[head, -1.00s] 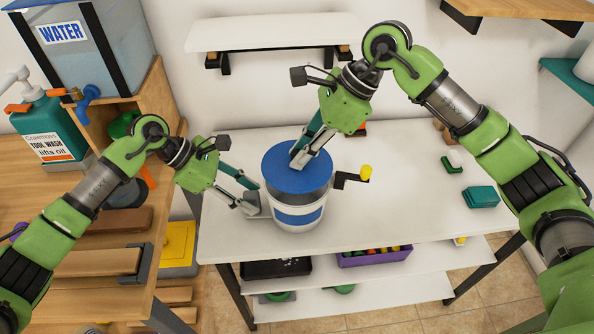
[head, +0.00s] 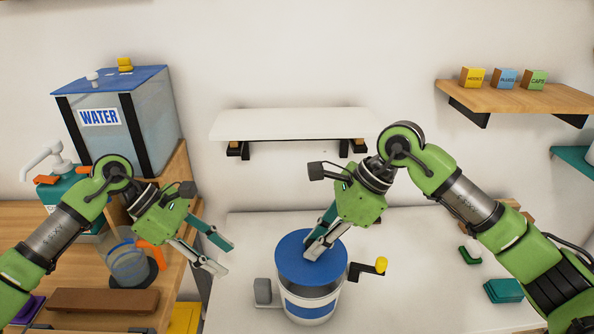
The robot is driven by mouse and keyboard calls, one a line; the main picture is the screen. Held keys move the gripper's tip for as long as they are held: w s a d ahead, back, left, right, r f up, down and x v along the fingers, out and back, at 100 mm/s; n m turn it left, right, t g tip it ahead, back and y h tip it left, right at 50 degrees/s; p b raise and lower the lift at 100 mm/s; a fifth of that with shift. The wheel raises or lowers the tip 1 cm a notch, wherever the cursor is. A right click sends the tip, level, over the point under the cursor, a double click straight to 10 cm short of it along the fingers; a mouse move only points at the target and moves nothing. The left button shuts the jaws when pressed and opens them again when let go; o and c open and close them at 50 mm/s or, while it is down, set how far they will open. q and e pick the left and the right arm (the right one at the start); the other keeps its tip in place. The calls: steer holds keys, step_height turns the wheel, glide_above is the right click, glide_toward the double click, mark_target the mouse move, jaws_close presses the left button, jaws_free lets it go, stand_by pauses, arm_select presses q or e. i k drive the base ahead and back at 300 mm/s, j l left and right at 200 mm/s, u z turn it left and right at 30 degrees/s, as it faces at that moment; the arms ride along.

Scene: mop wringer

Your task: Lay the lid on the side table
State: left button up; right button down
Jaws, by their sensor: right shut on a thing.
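The blue round lid (head: 298,262) sits level on top of the white and blue bucket (head: 311,309), with a grey band below it. My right gripper (head: 314,250) points down at the lid's middle and is shut on it; the fingers hide the part they hold. My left gripper (head: 227,259) is open and empty, up and left of the bucket, clear of it. The bucket stands on a white-topped table (head: 400,260). Which surface is the side table cannot be told for sure.
A crank with a yellow knob (head: 381,265) sticks out right of the bucket, and a grey pedal-like piece (head: 263,291) left. A wooden bench at left holds a water tank (head: 140,115) and a clear jug (head: 127,262). A teal box (head: 503,290) lies at right. A white shelf (head: 295,123) hangs behind.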

mark_target(427, 293)
steer(key=k+l, duration=0.2)
steer(key=k, duration=0.3)
steer(key=k+l, duration=0.15)
steer(key=k, duration=0.3)
